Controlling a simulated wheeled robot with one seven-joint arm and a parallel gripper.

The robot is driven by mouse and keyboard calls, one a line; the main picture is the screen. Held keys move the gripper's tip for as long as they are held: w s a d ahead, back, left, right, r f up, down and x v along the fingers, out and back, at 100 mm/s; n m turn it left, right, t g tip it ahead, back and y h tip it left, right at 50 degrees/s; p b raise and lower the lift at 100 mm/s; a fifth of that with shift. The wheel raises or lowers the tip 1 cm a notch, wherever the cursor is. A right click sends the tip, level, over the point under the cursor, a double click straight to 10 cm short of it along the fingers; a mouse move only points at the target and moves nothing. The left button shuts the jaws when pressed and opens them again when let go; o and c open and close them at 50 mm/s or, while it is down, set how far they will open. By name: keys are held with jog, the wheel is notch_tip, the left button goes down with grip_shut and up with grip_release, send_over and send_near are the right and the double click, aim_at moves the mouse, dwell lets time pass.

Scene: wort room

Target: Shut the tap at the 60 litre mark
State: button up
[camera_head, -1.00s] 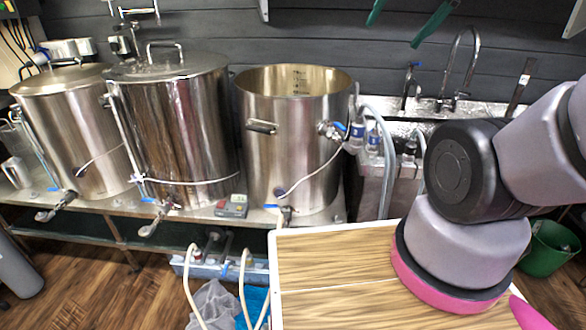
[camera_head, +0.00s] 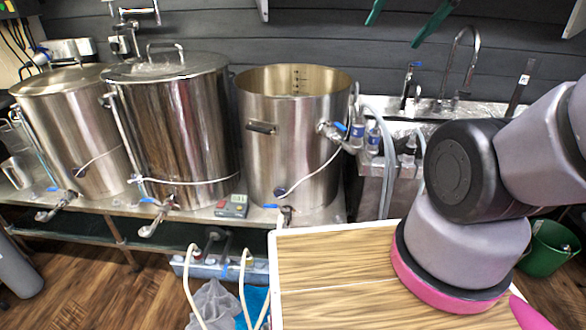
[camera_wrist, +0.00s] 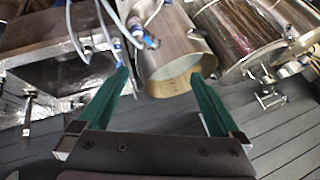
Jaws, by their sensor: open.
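The open steel pot (camera_head: 297,140) stands rightmost of three vessels, with dark scale marks (camera_head: 296,78) on its inner wall. The figures and any liquid level are too small to read. A tap with a blue lever (camera_head: 340,127) sits high on its right side. Another blue-levered tap (camera_head: 285,212) is at its foot. My gripper (camera_head: 406,30) shows as two green fingers at the top of the head view, spread apart and empty. In the wrist view, the pot (camera_wrist: 180,55) and its blue lever (camera_wrist: 151,42) lie beyond the open fingers.
Two lidded steel vessels (camera_head: 180,120) stand to the left on the same bench. Hoses (camera_head: 388,150) and bottles crowd the pot's right side, beside a sink with a tall faucet (camera_head: 462,60). A wooden-topped surface (camera_head: 335,262) is in front.

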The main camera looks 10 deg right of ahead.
dwell(0.5)
jog(key=w+d+f+n+g, duration=0.2)
jog(key=w+d+n, duration=0.15)
jog(key=w, duration=0.95)
jog(key=w+d+f+n+g, duration=0.1)
jog(key=w+d+n+g, duration=0.2)
jog(key=w, duration=0.9)
jog(key=w+d+f+n+h, duration=0.1)
jog(key=w+d+f+n, duration=0.15)
jog(key=w+f, duration=0.35)
jog(key=w+d+f+n, duration=0.1)
jog(key=w+d+f, duration=0.3)
jog(key=w+f, duration=0.2)
jog(key=w+d+f+n, duration=0.1)
jog(key=w+f, duration=0.1)
jog(key=f, duration=0.6)
jog(key=w+d+f+n+g, duration=0.1)
jog(key=w+d+f, duration=0.1)
jog(key=f, duration=0.6)
jog(key=w+d+f+n+g+h, duration=0.1)
jog(key=d+f+n, duration=0.1)
jog(key=f, duration=0.6)
jog(key=shift+w+d+f, duration=0.1)
jog(key=shift+w+f, duration=0.2)
jog(key=shift+w, duration=0.1)
grip_shut()
